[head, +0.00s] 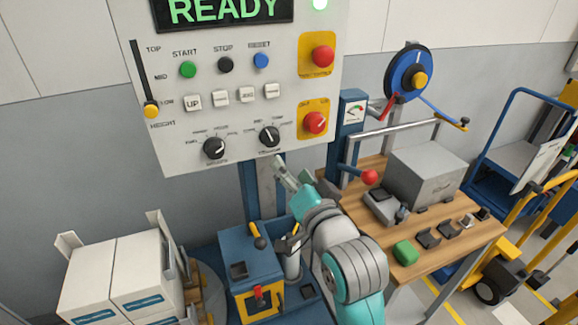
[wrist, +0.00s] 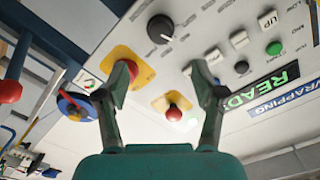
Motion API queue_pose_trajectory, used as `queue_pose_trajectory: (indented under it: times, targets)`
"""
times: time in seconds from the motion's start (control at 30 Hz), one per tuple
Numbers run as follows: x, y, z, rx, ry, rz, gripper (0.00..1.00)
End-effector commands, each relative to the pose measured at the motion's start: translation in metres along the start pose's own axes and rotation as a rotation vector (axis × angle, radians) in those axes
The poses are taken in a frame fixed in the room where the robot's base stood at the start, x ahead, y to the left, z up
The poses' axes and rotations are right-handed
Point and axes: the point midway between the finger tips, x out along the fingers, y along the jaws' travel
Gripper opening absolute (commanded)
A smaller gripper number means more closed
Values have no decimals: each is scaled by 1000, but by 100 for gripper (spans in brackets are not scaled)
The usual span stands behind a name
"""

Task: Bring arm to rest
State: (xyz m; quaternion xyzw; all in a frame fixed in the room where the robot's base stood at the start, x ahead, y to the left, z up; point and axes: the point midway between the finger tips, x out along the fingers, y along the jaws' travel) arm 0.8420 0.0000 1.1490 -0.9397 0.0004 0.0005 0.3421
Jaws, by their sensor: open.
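My gripper (wrist: 165,85) is open and empty in the wrist view, its two fingers apart in front of the control panel. In the head view my gripper (head: 280,172) shows small, just below the panel's lower edge near the right black knob (head: 269,136). My arm reaches up from the lower right. The control panel (head: 165,60) carries a lit READY display, several buttons and knobs, and two red mushroom buttons, the upper (head: 322,56) and the lower (head: 315,122). I cannot tell whether a fingertip touches the panel.
A blue machine (head: 240,262) with levers is below the panel. White cartons (head: 105,275) are at lower left. A yellow truck (head: 500,270) stands far right.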

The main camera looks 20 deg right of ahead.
Motion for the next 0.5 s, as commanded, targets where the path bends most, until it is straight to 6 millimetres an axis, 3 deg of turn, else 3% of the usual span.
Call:
queue_pose_trajectory:
  times: [0.5]
  targets:
    - [-2, 5, 6, -7, -4, 3, 68]
